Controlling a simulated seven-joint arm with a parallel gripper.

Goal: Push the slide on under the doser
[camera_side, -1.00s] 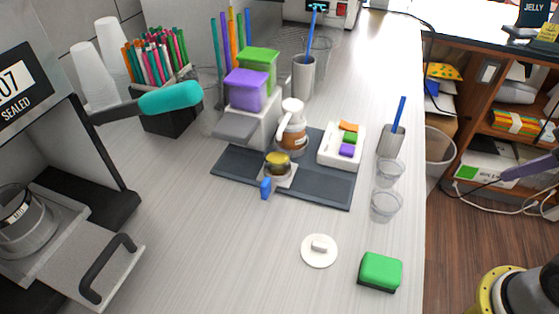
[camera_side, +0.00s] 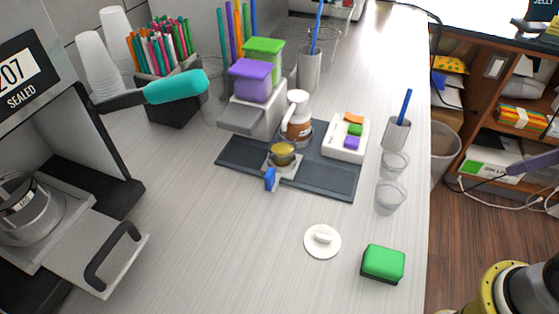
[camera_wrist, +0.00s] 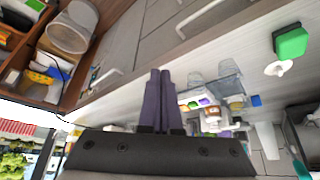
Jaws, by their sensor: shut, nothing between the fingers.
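The slide (camera_side: 288,172) is a small pale plate with a blue handle (camera_side: 270,179) at the front of a dark grey mat. A cup with yellow contents (camera_side: 282,153) sits on it. The doser (camera_side: 262,117), a pale grey body with purple (camera_side: 250,80) and green containers on top, stands just behind and left of the slide. The blue handle also shows in the wrist view (camera_wrist: 256,100). My gripper (camera_wrist: 160,72) has its dark purple fingers together and empty, well away from the slide; a purple finger shows at the right edge of the side view (camera_side: 508,171).
A brown-filled pump bottle (camera_side: 297,122) stands right behind the slide. A white tray of coloured blocks (camera_side: 334,146), clear cups (camera_side: 390,197), a white lid (camera_side: 322,241) and a green block (camera_side: 383,262) are to the right. The counter left of the lid is clear.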

